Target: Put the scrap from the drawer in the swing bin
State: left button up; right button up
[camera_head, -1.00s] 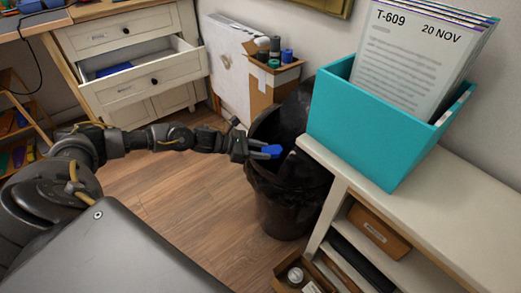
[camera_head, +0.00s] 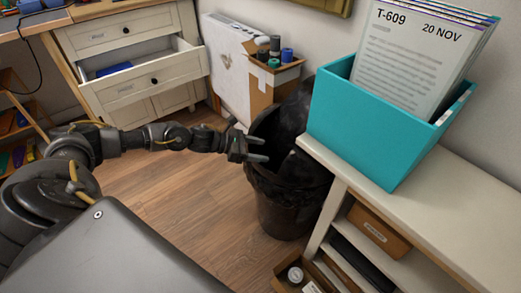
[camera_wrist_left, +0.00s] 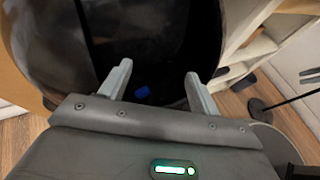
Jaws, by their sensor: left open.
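The black swing bin (camera_head: 284,205) stands on the floor beside the white shelf unit, with its dark lid tilted up at the back. My left gripper (camera_head: 266,150) is over the bin's opening, open and empty. In the left wrist view the gripper's two fingers (camera_wrist_left: 157,82) are spread apart above the dark inside of the bin. A blue scrap piece (camera_wrist_left: 142,92) lies down inside the bin, seen between the fingers. The open drawer (camera_head: 143,68) at the back left holds another blue piece (camera_head: 115,69). My right gripper is not in view.
A teal file box (camera_head: 375,125) with papers stands on the white shelf unit (camera_head: 455,185), close right of the bin. A cardboard box (camera_head: 270,88) with several rolls stands behind the bin. Wooden floor (camera_head: 190,200) left of the bin is clear.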

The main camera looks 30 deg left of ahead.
pick_arm(q)
jog(key=v, duration=1)
dwell(0.6)
